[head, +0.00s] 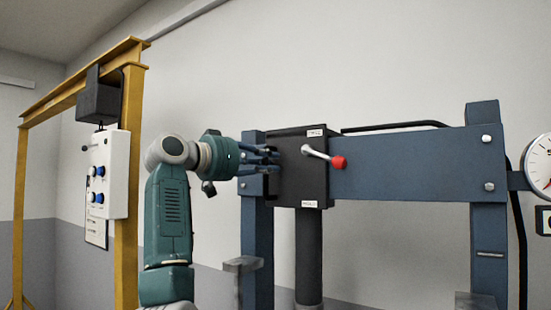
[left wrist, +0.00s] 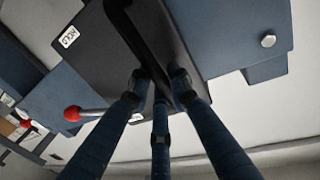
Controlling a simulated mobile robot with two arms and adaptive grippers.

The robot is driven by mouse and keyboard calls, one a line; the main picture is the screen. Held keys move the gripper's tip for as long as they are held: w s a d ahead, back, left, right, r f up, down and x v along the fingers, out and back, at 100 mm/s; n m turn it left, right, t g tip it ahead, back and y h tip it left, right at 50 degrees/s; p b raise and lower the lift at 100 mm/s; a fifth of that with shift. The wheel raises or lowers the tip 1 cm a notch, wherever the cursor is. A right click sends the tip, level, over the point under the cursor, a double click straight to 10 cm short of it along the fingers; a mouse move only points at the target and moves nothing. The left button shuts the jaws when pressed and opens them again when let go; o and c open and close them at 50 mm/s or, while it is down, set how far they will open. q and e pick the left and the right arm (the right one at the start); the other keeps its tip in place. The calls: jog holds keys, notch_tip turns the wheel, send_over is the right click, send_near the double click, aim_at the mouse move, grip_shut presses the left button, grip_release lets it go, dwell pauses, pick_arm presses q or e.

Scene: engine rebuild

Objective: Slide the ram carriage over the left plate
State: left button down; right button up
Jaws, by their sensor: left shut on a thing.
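The ram carriage (head: 301,185) is a black box at the left end of the blue press crossbeam (head: 405,165). A lever with a red knob (head: 339,162) sticks out from its front, and a dark ram cylinder (head: 309,255) hangs below it. My left gripper (head: 274,161) is at the carriage's left side. In the left wrist view its three fingers (left wrist: 157,84) are shut around the black handle (left wrist: 143,36) of the carriage. A grey plate-like block (head: 242,264) sits at the left post, to the left of the cylinder; I cannot tell if it is the left plate.
A round gauge (head: 541,167) is at the right edge. Another grey block (head: 476,301) is low at the right post (head: 489,220). A yellow gantry (head: 130,150) with a white control box (head: 109,175) stands at the left. The crossbeam right of the carriage is clear.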

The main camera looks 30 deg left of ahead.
pick_arm(q)
jog(key=shift+a+r, duration=0.15)
jog(key=shift+a, duration=0.05)
pick_arm(e)
jog(key=shift+d, duration=0.3)
pick_arm(q)
jog(key=c, duration=1.6)
grip_release()
jog(key=shift+s, duration=0.1)
jog(key=shift+c, duration=0.2)
jog(key=shift+a, duration=0.15)
pick_arm(e)
jog(key=shift+a, duration=0.15)
pick_arm(q)
jog(key=v, duration=1.2)
